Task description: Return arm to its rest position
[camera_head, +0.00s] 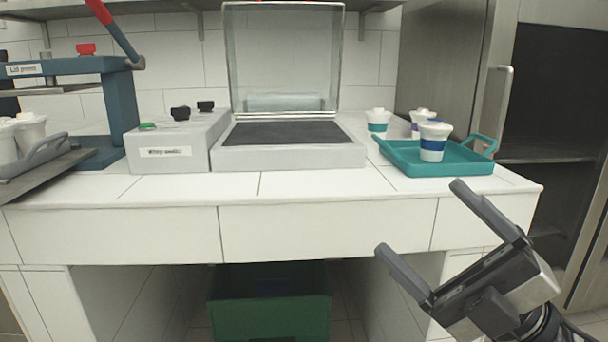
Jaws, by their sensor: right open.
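My right gripper (426,232) is at the lower right, in front of the counter's front edge. Its two fingers are spread wide with nothing between them. It is apart from the counter and from the teal tray (405,164). My left gripper does not show. A white lidded cup with a blue band (432,142) stands upright at the tray. Behind it are a lidded cup with a teal band (378,121) and another lidded cup (420,117), partly hidden by the front cup.
A grey machine with a raised clear lid (283,58) stands mid-counter, beside a control box (176,143). A blue lid press (121,105) and a grey tray (45,172) with white cups are at left. A green bin (270,312) sits below. The white counter front (320,232) is near the gripper.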

